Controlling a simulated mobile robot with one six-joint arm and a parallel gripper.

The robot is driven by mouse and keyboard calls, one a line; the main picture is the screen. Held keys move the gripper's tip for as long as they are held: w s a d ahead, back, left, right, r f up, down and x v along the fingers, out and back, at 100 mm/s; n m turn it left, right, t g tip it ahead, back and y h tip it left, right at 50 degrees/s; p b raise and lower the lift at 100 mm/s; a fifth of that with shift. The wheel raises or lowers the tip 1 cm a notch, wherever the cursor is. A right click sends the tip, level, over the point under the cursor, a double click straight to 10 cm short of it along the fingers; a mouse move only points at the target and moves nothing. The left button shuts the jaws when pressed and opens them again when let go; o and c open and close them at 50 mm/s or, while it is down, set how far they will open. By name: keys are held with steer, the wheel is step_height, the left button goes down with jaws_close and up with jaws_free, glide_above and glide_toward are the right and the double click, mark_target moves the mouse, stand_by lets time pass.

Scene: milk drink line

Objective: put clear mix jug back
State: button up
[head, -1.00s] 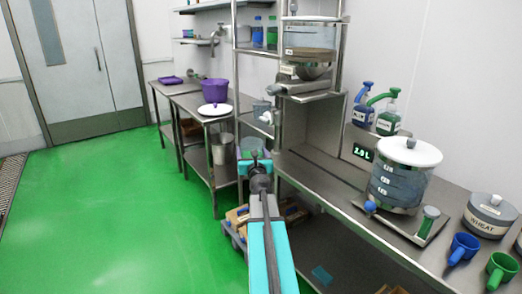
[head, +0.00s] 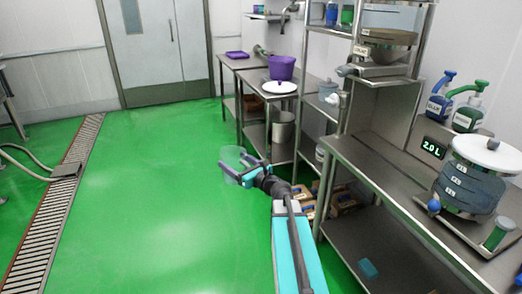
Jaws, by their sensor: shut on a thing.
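The clear mix jug (head: 232,158) is a see-through, greenish-looking vessel held out over the green floor. My gripper (head: 240,173) is shut on it, with the dark jaws at the jug's lower part. The jug looks roughly upright and touches no table or shelf. Its contents cannot be made out. My arm reaches forward from the bottom of the view, left of the steel benches.
A purple bucket (head: 281,67) and white lid (head: 280,88) are on the farther table. Open green floor (head: 150,200) lies left, with a drain grate (head: 55,215).

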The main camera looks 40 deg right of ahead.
steer(key=s+a+f+n+g+y, duration=0.1)
steer(key=s+a+n+g+y, duration=0.1)
steer(key=a, duration=0.7)
steer(key=s+a+f+n+g+y, duration=0.2)
steer(key=a+y, duration=0.4)
steer(key=a, duration=0.4)
steer(key=s+a+f+n+g+y, duration=0.1)
steer(key=s+a+n+g+y, duration=0.2)
steer(key=a, duration=0.6)
steer(key=shift+s+a+f+n+y, duration=0.2)
steer(key=shift+s+n+y, duration=0.4)
steer(key=shift+s+n, duration=0.5)
steer(key=shift+w+r, duration=0.1)
